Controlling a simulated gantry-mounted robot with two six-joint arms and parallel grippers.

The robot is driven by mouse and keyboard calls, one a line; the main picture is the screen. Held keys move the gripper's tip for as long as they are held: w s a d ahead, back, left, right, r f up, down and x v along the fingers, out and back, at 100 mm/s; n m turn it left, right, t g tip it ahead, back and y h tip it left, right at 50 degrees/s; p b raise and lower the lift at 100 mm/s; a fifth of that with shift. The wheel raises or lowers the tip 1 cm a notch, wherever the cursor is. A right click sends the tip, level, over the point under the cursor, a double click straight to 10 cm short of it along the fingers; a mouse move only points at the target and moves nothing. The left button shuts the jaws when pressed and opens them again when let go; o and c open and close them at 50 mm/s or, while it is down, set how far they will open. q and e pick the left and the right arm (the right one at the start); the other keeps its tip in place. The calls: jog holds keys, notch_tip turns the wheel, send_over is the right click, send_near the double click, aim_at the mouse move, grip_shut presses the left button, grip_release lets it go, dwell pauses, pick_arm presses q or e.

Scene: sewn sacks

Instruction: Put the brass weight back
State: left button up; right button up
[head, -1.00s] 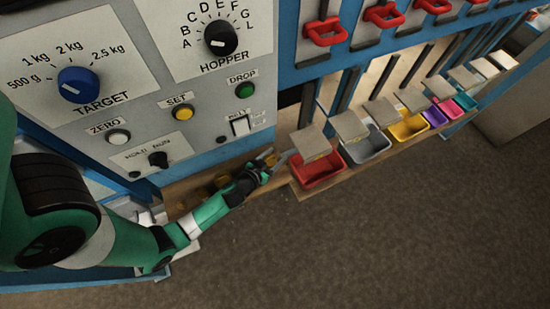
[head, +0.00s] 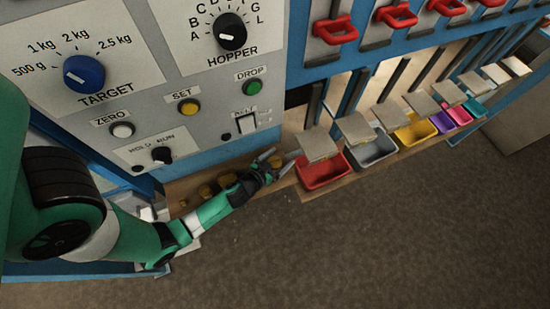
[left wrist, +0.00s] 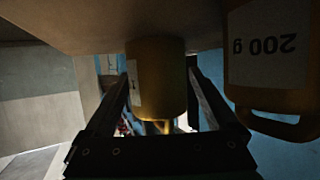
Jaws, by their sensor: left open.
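A brass weight (left wrist: 158,82) stands between the two fingers of my left gripper in the left wrist view, with a pale label edge on its left side. In the head view this weight (head: 275,161) is small at the fingertips, on the wooden shelf (head: 182,188). My left gripper (head: 278,159) is open, with a finger on each side of the weight; I cannot tell whether either touches it. A second, larger-looking brass weight (left wrist: 268,50), marked 200 g and seen upside down, is at the right of the wrist view. My right gripper is not in view.
Several more brass weights (head: 227,181) stand on the shelf to the left, partly behind my left arm. A red bin (head: 322,177) is close to the right of the gripper, with a grey bin (head: 373,153) beyond. The control panel (head: 150,110) rises behind the shelf.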

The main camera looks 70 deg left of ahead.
pick_arm(q)
jog(key=b+v, duration=0.2)
jog(key=v, duration=0.9)
jog(key=shift+s+d, duration=0.1)
jog(key=shift+s, duration=0.05)
jog(key=shift+s+d+r, duration=0.1)
jog(key=shift+s+r, duration=0.15)
jog(key=shift+s, duration=0.05)
jog(key=shift+w+r, duration=0.1)
